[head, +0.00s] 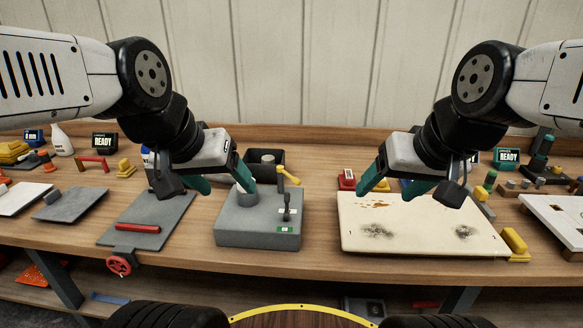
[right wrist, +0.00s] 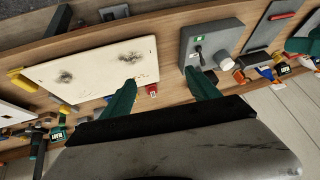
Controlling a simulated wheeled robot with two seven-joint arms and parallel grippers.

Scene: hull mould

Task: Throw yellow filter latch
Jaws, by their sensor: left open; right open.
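The yellow filter latch (head: 289,176) stands on the back right part of a grey block (head: 257,235), its arm angled down to the right. A grey cylinder (head: 247,197) rises from the block's left, and a dark toggle lever (head: 286,210) and green label are at its right front. My left gripper (head: 222,183) is open and empty, left of the latch; one finger is close to the cylinder, contact unclear. My right gripper (head: 394,184) is open and empty over the cream panel's back edge, right of the latch. It also shows open in the right wrist view (right wrist: 160,94), with the block (right wrist: 213,38) beyond.
The stained cream panel (head: 420,230) lies right of the block. A grey plate (head: 150,217) with a red bar (head: 138,228) lies left of it. A dark bin (head: 266,156) stands behind the block. Bare wood separates block and panel.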

